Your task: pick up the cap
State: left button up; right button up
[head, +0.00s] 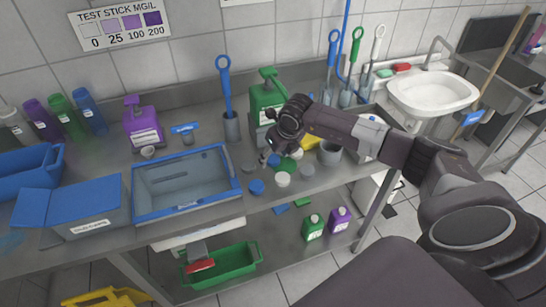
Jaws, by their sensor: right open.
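Several round caps lie on the steel counter in the middle of the head view. I see a blue cap (257,187), a white cap (283,179), a green cap (288,163) and a grey cap (307,170). Another grey cap (249,168) lies to the left. I cannot tell which one is the task's cap. My right gripper (268,156) reaches in from the right, open, just above or beside the back of this group. Its wrist hides part of the counter behind it. No cap is visibly held. My left gripper is not in view.
A blue-rimmed bin (188,207) stands left of the caps. A green canister (263,104) and a blue brush in a holder (231,127) stand behind. A grey cup (330,152) is to the right. The counter's front edge is close to the caps.

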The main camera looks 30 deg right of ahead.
aim_at(275, 161)
jog(key=shift+w+f, duration=0.1)
jog(key=shift+f, duration=0.2)
jog(key=shift+c, duration=0.4)
jog(key=c, duration=0.7)
jog(key=shift+s+a+r+b, duration=0.1)
jog(key=shift+s+r+b, duration=0.35)
jog(key=shift+b, duration=0.35)
notch_tip(275, 161, up, 6)
jog(key=b, duration=0.2)
jog(key=shift+w+r+b, duration=0.1)
jog(key=shift+r+b, duration=0.05)
jog(key=shift+b, duration=0.25)
jog(key=s+a+b, duration=0.2)
jog(key=s+b, duration=0.1)
jog(key=s, duration=0.6)
jog(key=s+a+b, duration=0.2)
jog(key=s+b, duration=0.2)
jog(key=s, duration=0.5)
jog(key=shift+s+a, duration=0.25)
jog(key=shift+s, duration=0.15)
